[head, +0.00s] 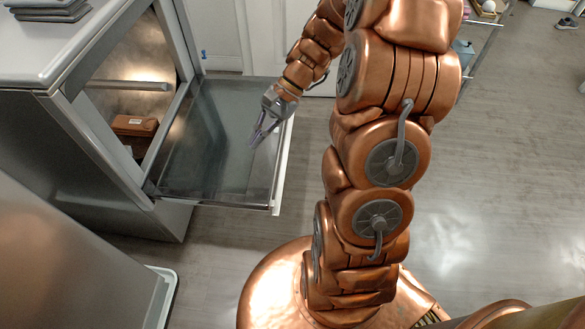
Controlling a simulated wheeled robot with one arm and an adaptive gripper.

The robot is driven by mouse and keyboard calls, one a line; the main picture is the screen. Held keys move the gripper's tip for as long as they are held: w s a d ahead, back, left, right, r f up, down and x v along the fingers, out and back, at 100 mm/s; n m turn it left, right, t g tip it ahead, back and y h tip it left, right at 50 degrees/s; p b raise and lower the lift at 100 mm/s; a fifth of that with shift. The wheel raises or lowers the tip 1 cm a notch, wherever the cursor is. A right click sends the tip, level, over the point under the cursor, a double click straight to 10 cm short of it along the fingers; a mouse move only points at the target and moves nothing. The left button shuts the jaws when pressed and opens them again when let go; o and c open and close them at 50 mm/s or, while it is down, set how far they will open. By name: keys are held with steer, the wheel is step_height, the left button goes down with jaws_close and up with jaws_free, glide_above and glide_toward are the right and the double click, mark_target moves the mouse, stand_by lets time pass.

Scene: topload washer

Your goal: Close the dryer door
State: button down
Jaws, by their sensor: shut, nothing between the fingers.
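The dryer (105,152) stands at the left, a grey box-shaped machine with its front opening uncovered. Its door (212,165) is folded down and lies open, about level, reaching out to the right from the opening. Its pale outer edge (283,165) faces my side. My gripper (255,140) is over the outer half of the door's inner face, fingers together and empty, pointing down and left. I cannot tell whether the fingertips touch the door.
Inside the dryer are a bar (130,85) and a brown object (135,125). Folded dark items (45,8) lie on its top. A grey surface (70,260) fills the lower left. A shelf cart (485,20) stands at the upper right. Floor (500,170) to the right is clear.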

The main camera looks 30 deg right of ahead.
steer(key=w+d+f+m+t+b, duration=0.25)
steer(key=d+f+m+b, duration=0.25)
steer(key=d+f, duration=0.5)
steer(key=w+d+f+m+t+b, duration=0.1)
steer(key=d+f+m+t+b, duration=0.4)
steer(key=f, duration=1)
steer(key=w+d+f+m+t+b, duration=0.1)
steer(key=d+f+m+t+b, duration=0.4)
steer(key=d+f, duration=0.6)
steer(key=w+a+f+g+b, duration=0.3)
steer(key=w+a+f+b, duration=0.25)
steer(key=a, duration=0.25)
steer(key=shift+n+t+y, duration=0.25)
steer(key=shift+n+y, duration=0.05)
steer(key=shift+y, duration=0.1)
steer(key=shift+w+a+r+b, duration=0.1)
steer(key=shift+w+r+b, duration=0.15)
steer(key=shift+r, duration=0.95)
steer(key=shift+w+a+r+b, duration=0.15)
steer(key=shift+w+r, duration=0.15)
steer(key=shift+r, duration=0.85)
steer(key=shift+d, duration=0.1)
steer(key=shift+r, duration=0.1)
